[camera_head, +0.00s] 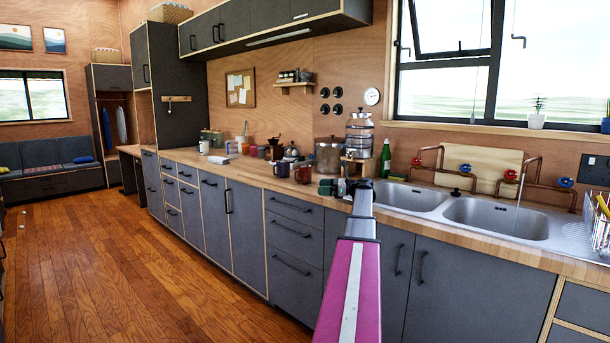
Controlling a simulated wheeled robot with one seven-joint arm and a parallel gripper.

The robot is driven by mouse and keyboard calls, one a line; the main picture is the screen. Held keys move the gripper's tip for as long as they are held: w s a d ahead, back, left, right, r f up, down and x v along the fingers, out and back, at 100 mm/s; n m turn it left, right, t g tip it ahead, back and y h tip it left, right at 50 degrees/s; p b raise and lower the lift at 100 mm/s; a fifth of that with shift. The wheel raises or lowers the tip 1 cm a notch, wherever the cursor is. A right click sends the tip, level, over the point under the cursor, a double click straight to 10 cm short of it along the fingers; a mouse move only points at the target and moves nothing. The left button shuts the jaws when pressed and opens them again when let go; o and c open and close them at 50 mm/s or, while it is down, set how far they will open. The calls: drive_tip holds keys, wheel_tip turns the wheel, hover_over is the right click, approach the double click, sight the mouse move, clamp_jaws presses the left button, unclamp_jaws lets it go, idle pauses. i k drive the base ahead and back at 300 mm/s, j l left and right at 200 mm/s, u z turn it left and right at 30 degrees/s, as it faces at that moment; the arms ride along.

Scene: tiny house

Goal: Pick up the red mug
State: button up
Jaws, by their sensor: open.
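A dark red mug (303,174) stands on the wooden countertop (240,173), left of the sink. A dark blue mug (281,169) stands just to its left, close beside it. My arm reaches up from the bottom of the picture, and my gripper (345,187) is at the counter's front edge, a little right of the red mug. My gripper is open, and I see nothing held in it. The fingers are small and dark here, and the gap between them is hard to make out.
Behind the mugs stand a moka pot (291,151), a large metal pot (328,157), a glass dispenser (359,137) and a green bottle (385,159). The double sink (495,217) lies to the right.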

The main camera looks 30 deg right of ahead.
sight(303, 173)
drive_tip(key=i+l, duration=0.75)
